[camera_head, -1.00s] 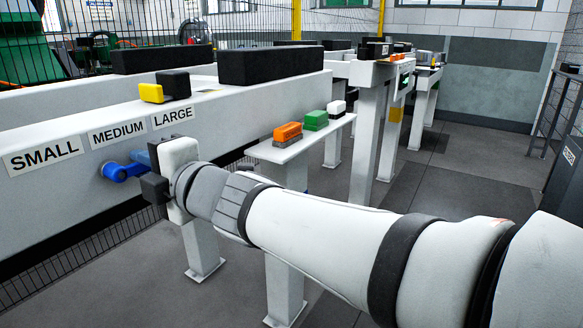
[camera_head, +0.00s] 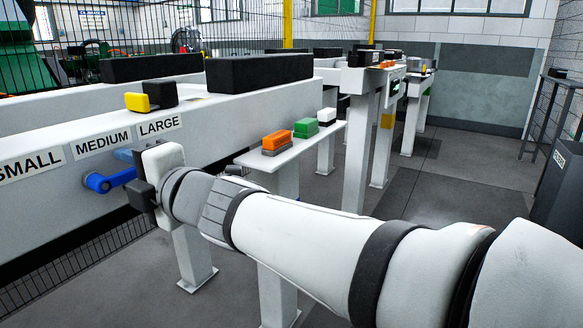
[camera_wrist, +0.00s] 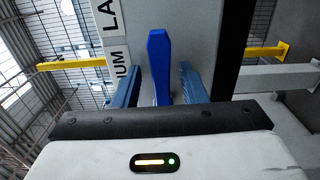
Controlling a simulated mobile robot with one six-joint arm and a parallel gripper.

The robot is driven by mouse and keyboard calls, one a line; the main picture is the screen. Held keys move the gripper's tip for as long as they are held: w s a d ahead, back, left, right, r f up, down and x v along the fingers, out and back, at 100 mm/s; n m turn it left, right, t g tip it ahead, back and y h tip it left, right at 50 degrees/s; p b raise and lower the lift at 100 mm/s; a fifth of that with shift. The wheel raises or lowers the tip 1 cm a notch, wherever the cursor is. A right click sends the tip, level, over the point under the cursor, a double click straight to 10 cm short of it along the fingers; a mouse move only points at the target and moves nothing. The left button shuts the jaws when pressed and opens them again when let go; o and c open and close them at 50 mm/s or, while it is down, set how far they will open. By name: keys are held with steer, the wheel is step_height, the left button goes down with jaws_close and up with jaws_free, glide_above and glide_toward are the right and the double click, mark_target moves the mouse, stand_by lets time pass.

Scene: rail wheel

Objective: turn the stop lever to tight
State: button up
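The stop lever is a blue handle (camera_head: 110,180) on the side of the grey-white beam, below the MEDIUM label. In the head view it lies nearly level, its rounded end toward the left and slightly down. In the wrist view the lever (camera_wrist: 159,65) stands between the two blue-grey fingers of my gripper (camera_wrist: 160,85). Narrow gaps show on both sides, so my gripper is open around the lever and not clamped on it. In the head view my gripper (camera_head: 133,174) is at the lever's right part and hides some of it.
Labels SMALL (camera_head: 30,164), MEDIUM (camera_head: 102,143) and LARGE (camera_head: 159,125) run along the beam. A yellow-and-black block (camera_head: 150,96) sits on top. A side shelf (camera_head: 262,160) holds orange, green and white blocks.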

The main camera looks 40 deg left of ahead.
steer(key=shift+s, duration=0.1)
steer(key=w+d+p, duration=0.1)
steer(key=d, duration=0.6)
steer(key=shift+w+d+p, duration=0.2)
steer(key=shift+d+p, duration=0.1)
steer(key=shift+d, duration=0.05)
steer(key=shift+w, duration=0.1)
